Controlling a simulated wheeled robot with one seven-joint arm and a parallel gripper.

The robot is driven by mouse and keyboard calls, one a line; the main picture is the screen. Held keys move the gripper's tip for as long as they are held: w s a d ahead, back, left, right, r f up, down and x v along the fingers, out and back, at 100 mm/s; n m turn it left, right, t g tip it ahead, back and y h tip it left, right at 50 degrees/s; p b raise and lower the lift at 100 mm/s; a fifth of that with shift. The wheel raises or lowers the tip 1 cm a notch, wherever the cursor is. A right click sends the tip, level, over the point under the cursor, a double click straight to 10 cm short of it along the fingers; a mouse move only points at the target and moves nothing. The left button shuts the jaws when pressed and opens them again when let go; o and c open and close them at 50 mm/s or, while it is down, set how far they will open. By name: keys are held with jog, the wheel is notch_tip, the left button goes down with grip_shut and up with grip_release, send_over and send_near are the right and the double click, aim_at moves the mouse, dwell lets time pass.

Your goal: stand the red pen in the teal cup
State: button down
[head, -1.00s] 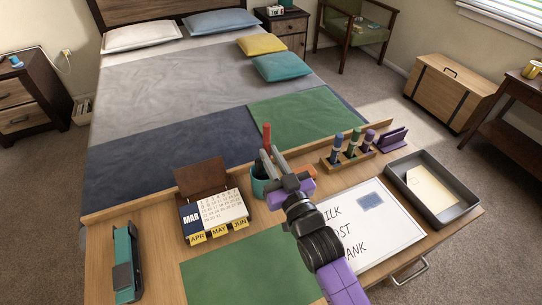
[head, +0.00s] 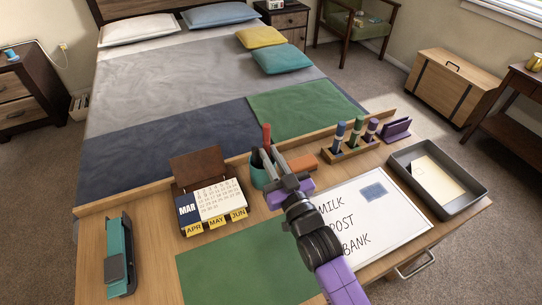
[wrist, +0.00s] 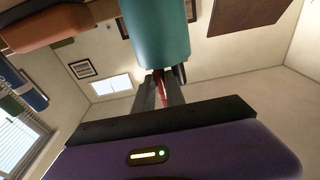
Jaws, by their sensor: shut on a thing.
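The teal cup (head: 258,178) stands on the desk near its back edge, right of the calendar. My gripper (head: 268,153) is at the cup's mouth, its fingers shut on the red pen (head: 266,136). The pen is upright, and its top shows above the fingertips in the head view. In the wrist view the cup (wrist: 155,32) fills the top middle, and the red pen (wrist: 161,82) shows between the two fingers. The pen's lower end is hidden, so I cannot tell how deep it is in the cup.
An orange block (head: 302,163) lies just right of the cup. A wooden holder (head: 349,150) with several markers stands farther right. A calendar (head: 212,203) is to the left. A whiteboard (head: 372,215) and a dark tray (head: 466,204) are at right. The green blotter (head: 235,270) is clear.

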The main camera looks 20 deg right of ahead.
jog(key=c, duration=1.3)
grip_release()
jog(key=s+f, duration=0.1)
jog(key=s, duration=0.6)
jog(key=shift+s, duration=0.4)
